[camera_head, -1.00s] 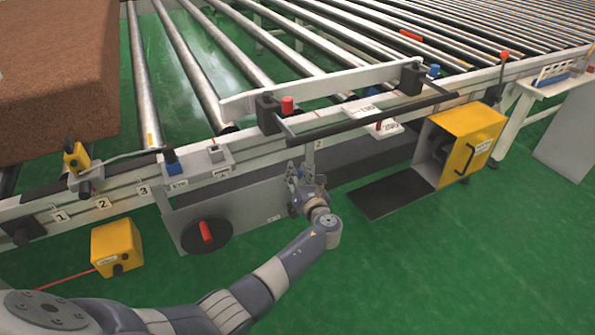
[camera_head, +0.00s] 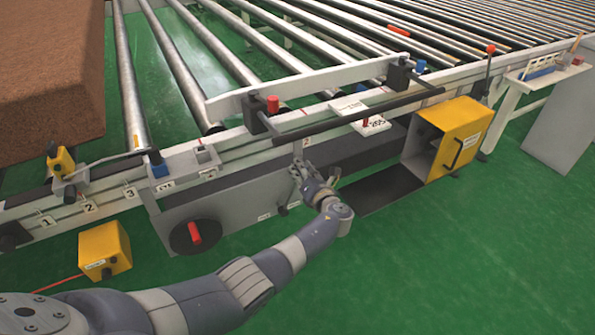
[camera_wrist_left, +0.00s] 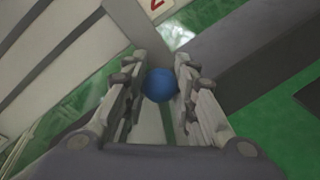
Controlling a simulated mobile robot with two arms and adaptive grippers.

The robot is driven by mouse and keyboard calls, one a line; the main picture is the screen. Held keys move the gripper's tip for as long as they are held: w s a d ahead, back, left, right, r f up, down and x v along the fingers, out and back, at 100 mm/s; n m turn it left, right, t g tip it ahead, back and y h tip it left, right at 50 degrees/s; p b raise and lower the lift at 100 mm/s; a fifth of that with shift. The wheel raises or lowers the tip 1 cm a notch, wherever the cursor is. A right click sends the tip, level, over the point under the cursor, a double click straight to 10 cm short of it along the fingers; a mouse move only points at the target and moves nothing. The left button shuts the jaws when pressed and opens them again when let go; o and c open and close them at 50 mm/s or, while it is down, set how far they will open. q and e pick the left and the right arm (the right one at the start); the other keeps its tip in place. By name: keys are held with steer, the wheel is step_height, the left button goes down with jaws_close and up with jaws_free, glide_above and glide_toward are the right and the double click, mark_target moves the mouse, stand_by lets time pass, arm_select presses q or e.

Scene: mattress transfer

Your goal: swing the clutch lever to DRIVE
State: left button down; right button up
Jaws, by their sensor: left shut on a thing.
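My left gripper (camera_head: 299,172) is at the front of the conveyor, below its side rail. In the left wrist view, its two fingers (camera_wrist_left: 160,88) are shut on a blue ball knob (camera_wrist_left: 158,85). A pale bar, seemingly the lever's arm (camera_head: 297,149), runs from the rail down to the gripper in the head view. The knob is hidden by the fingers there. I cannot read a DRIVE mark; small white labels (camera_head: 265,217) sit on the grey housing just left of the gripper. My right gripper is not in view.
A black dial with a red handle (camera_head: 195,233) is on the grey housing at left. A yellow box (camera_head: 455,135) stands right of the gripper, beside a dark plate (camera_head: 380,192). A black bar (camera_head: 355,118) runs above. A brown mattress (camera_head: 45,75) lies at upper left. Green floor is clear in front.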

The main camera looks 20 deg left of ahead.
arm_select(q)
steer(key=shift+w+d+f, duration=0.15)
steer(key=shift+w+d, duration=0.05)
steer(key=shift+d, duration=0.05)
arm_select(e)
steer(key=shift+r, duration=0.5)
arm_select(q)
steer(key=c, duration=1.3)
jaws_free()
steer(key=shift+w+d, duration=0.1)
steer(key=v, duration=1.2)
